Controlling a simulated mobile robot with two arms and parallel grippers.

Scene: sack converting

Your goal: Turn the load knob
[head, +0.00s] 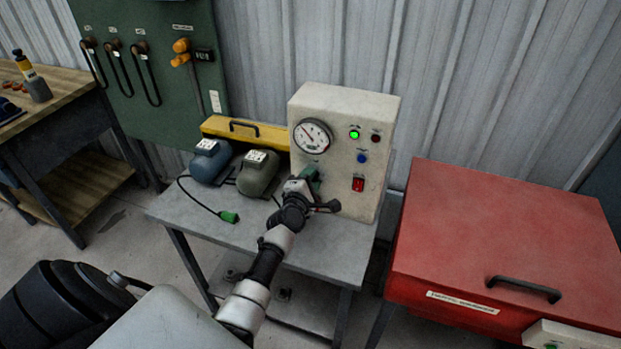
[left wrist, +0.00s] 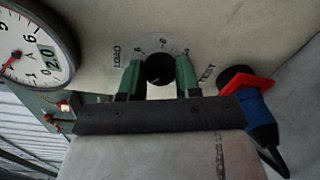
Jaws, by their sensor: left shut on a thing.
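The load knob (left wrist: 160,69) is a small black round knob on the pale test box (head: 372,125), with a printed scale and the word LOAD beside it. My left gripper (left wrist: 160,80) is shut on the knob, one green finger on each side of it in the left wrist view. In the head view my left gripper (head: 308,180) reaches the lower front of the box and hides the knob. A round white dial gauge (head: 312,136) sits above it; it also shows in the left wrist view (left wrist: 28,48).
A blue motor (head: 209,161) and an olive motor (head: 258,174) stand on the grey table (head: 190,218) left of the box, before a yellow case (head: 270,137). A green plug (head: 229,216) lies in front. A red cabinet (head: 500,240) stands right. A green light (head: 354,134) is lit.

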